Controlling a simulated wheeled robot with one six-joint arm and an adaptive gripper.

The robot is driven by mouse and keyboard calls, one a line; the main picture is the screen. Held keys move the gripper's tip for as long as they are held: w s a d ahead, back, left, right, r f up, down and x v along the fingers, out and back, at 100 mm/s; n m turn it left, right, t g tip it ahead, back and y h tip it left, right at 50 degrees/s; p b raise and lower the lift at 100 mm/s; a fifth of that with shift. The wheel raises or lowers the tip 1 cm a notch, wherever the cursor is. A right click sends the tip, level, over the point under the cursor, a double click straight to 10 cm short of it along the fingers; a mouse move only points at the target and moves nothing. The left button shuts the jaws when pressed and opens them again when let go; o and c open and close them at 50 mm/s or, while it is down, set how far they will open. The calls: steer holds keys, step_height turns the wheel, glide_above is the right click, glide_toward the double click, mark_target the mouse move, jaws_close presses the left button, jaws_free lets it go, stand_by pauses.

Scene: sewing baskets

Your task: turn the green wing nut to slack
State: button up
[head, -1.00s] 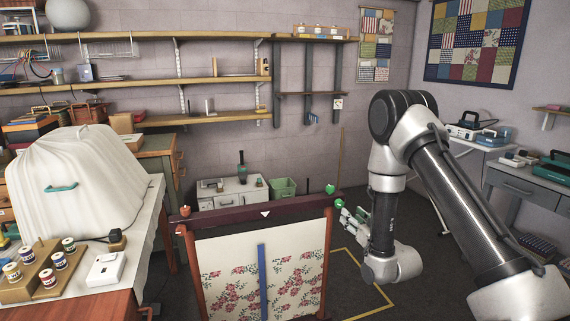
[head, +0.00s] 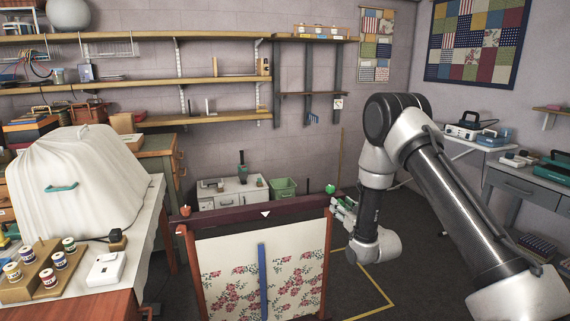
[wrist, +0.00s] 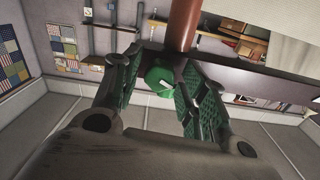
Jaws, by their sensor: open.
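The green wing nut (head: 330,189) sits at the right end of the frame's dark top rail (head: 245,216), in the head view. The wrist view shows the green wing nut (wrist: 158,79) with a pale mark on it, between my fingers and nearer the right one. My gripper (head: 342,204) is open with green-padded fingers, just right of the rail's end. In the wrist view my gripper (wrist: 158,70) has a finger on either side of the nut. I cannot tell whether either finger touches it. The nut's far side is hidden.
The frame holds floral cloth (head: 225,285) with a blue strip (head: 263,280) down its middle. An orange knob (head: 185,210) is at the rail's left end. A table with a white-covered machine (head: 80,185) stands left. The floor right of the frame is clear.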

steer(key=c, duration=0.7)
steer(key=shift+n, duration=1.8)
steer(key=shift+n, duration=0.3)
steer(key=o, duration=0.7)
steer(key=shift+n, duration=0.3)
steer(key=v, duration=0.6)
